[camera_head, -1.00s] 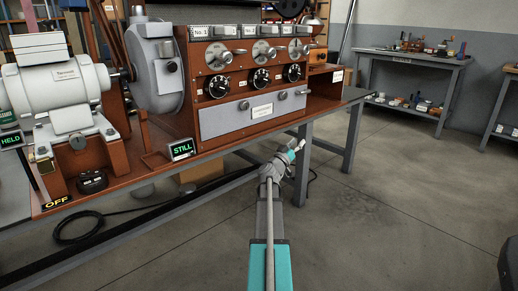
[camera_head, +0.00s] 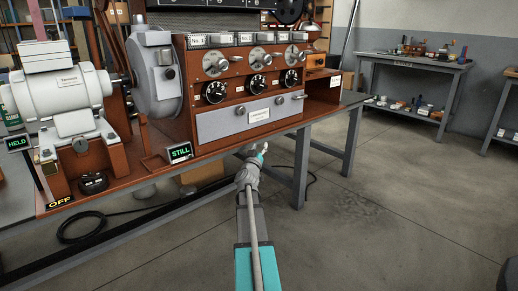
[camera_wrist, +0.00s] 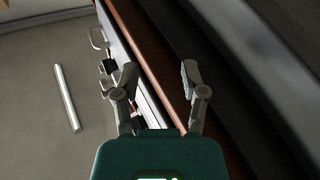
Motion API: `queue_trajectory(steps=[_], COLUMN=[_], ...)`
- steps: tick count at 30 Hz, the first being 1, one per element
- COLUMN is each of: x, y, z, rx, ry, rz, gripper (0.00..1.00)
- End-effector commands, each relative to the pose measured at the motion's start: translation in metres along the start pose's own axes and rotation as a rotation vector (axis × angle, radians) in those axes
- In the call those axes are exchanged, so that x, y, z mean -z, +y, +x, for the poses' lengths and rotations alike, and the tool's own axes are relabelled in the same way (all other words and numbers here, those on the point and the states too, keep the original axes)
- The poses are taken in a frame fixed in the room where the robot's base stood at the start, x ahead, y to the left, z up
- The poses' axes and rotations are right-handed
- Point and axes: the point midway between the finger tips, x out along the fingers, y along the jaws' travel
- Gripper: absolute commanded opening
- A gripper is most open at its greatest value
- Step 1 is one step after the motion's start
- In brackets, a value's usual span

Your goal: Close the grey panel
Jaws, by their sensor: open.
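The grey panel (camera_head: 219,126) is a wide light-grey plate with a white label and two knobs, low on the front of the wooden console (camera_head: 322,99). It looks nearly upright; I cannot tell whether it is fully shut. My gripper (camera_head: 264,148) is below the panel's lower edge, in front of the bench, apart from the panel in the head view. In the wrist view my gripper (camera_wrist: 157,70) has its two fingers spread, with nothing held. A pale strip with knobs runs by the left finger, beside a reddish-brown wooden edge (camera_wrist: 160,70).
Dials and levers (camera_head: 258,84) sit above the panel. A small "STILL" display (camera_head: 180,152) stands at the bench's front edge, left of the panel. A grey motor (camera_head: 60,92) is at far left. The bench leg (camera_head: 301,170) is right of my gripper. Floor at right is clear.

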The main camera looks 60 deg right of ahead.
Motion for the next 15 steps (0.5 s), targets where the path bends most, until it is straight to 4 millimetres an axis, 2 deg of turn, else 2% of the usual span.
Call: queue_trajectory(steps=[6, 15], x=[0.005, 0.005], y=[-0.015, -0.017], z=[-0.006, -0.006], rx=[0.045, 0.052], ry=[-0.003, -0.003], rz=[0.012, 0.013], gripper=[0.55, 0.55])
